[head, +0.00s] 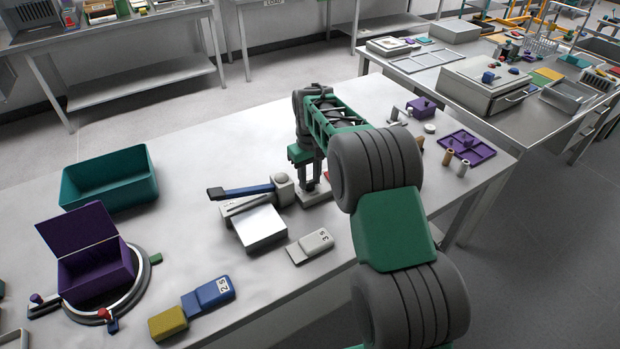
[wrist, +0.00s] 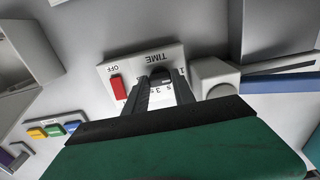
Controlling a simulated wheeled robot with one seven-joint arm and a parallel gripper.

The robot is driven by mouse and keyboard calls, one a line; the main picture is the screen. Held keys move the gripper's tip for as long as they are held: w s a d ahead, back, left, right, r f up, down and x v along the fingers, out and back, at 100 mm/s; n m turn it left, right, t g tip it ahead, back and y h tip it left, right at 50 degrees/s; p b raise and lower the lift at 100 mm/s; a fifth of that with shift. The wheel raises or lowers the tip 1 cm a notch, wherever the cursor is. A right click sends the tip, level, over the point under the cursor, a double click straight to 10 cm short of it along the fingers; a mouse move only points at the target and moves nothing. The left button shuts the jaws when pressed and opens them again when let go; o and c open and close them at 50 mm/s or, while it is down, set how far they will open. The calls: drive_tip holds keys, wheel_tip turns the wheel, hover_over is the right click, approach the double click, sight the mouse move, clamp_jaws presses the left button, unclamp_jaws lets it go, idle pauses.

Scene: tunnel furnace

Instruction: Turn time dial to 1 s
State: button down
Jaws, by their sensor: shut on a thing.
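The time dial is a dark knob (wrist: 160,72) on a pale panel marked TIME (wrist: 142,60), seen in the wrist view. My gripper (wrist: 161,84) has its two fingers on either side of the knob and is shut on it. Scale marks with "3 s" show between the fingers, and a "1" shows beside the right finger. The fingers hide part of the dial, so its exact setting cannot be told. A red switch (wrist: 118,87) marked OFF is on the same panel. In the head view my gripper (head: 314,186) is down at the panel, which is mostly hidden.
A grey cylinder (head: 283,188) with a blue-handled lever (head: 247,191) stands close left of my gripper. A white-topped box (head: 260,226), a block marked "3 s" (head: 310,245) and a blue block marked "2 s" (head: 208,294) lie nearer. A purple tray (head: 466,147) is at right.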

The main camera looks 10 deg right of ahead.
sight(310, 181)
drive_tip(key=shift+w, duration=0.1)
drive_tip(key=c, duration=1)
unclamp_jaws()
drive_tip(key=shift+c, duration=0.2)
wheel_tip(310, 181, up, 8)
drive_tip(key=shift+f+b, duration=0.1)
drive_tip(key=shift+b, duration=0.4)
